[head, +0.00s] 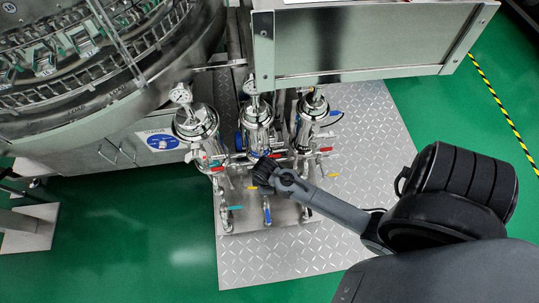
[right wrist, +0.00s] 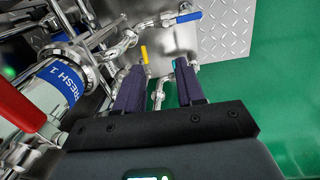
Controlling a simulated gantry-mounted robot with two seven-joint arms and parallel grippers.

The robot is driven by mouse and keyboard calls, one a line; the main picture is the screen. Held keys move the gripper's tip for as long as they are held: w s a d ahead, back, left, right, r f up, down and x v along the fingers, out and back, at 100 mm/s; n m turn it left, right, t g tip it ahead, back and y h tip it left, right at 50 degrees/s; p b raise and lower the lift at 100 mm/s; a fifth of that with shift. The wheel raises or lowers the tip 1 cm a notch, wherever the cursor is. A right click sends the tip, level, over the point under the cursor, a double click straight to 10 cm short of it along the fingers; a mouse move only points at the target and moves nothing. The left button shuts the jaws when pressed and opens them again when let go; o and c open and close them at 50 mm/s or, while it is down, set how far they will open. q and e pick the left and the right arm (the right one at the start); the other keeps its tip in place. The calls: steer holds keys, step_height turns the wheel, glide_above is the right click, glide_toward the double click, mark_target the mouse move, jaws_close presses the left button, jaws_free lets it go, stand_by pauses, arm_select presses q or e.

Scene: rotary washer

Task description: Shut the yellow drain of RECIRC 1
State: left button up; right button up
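My right gripper (head: 263,170) reaches in from the right over the pipework in front of the steel filter housings. In the right wrist view its two fingers (right wrist: 160,67) are apart, with no object held between them. A yellow lever (right wrist: 144,55) stands just beyond the left fingertip; I cannot tell whether they touch. In the head view a yellow lever (head: 252,188) shows just below the gripper. No RECIRC 1 label is readable. My left gripper is not in view.
A red handle (right wrist: 22,108) and a housing labelled FRESH 1 (right wrist: 62,84) crowd the left. The tread plate (head: 375,130) has clear room to the right.

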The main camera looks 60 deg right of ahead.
step_height(320, 180, up, 6)
steer(key=s+a+p, duration=0.1)
steer(key=s+p, duration=0.1)
steer(key=shift+s+a+m+t, duration=0.15)
steer(key=shift+a+m+t, duration=0.15)
steer(key=shift+m, duration=0.1)
steer(key=shift+r, duration=0.1)
